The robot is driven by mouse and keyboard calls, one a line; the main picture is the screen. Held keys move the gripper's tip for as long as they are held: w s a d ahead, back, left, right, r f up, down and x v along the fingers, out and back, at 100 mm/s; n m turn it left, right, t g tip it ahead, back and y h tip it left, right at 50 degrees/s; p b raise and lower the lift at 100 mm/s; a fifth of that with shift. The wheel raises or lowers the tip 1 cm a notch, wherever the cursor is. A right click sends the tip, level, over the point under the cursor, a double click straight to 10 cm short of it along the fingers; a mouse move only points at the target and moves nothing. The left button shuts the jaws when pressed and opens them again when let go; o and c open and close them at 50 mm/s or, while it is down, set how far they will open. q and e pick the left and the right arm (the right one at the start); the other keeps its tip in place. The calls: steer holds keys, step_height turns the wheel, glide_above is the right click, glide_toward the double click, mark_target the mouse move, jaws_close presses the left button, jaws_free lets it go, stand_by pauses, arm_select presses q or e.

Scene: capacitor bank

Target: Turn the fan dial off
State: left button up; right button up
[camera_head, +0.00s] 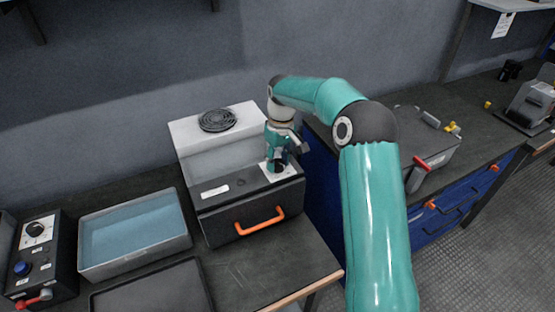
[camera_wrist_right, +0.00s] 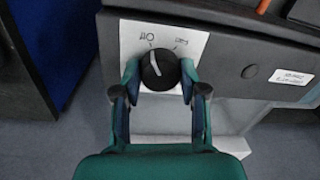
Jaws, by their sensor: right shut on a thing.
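The fan dial (camera_wrist_right: 159,69) is a round black knob on a white label plate (camera_wrist_right: 191,45) in the right wrist view. Its pale pointer line points up and slightly left, near the left of two small markings; I cannot read them surely. My right gripper (camera_wrist_right: 159,77) is shut on the dial, one finger on each side. In the head view the right gripper (camera_head: 277,164) reaches down to the white plate at the right of the grey fan box (camera_head: 222,167) and hides the dial. My left gripper is in neither view.
The box has a round black grille (camera_head: 217,120) on top and an orange handle (camera_head: 260,221) in front. Left are a blue-bottomed tray (camera_head: 135,232) and a black control box (camera_head: 38,258). A grey case (camera_head: 436,150) with a red lever stands right.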

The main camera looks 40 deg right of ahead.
mark_target(280, 161)
steer(key=shift+w+r, duration=0.15)
steer(key=o, duration=1.1)
steer(key=shift+o, duration=0.2)
step_height(280, 161, up, 12)
steer(key=shift+d, duration=0.35)
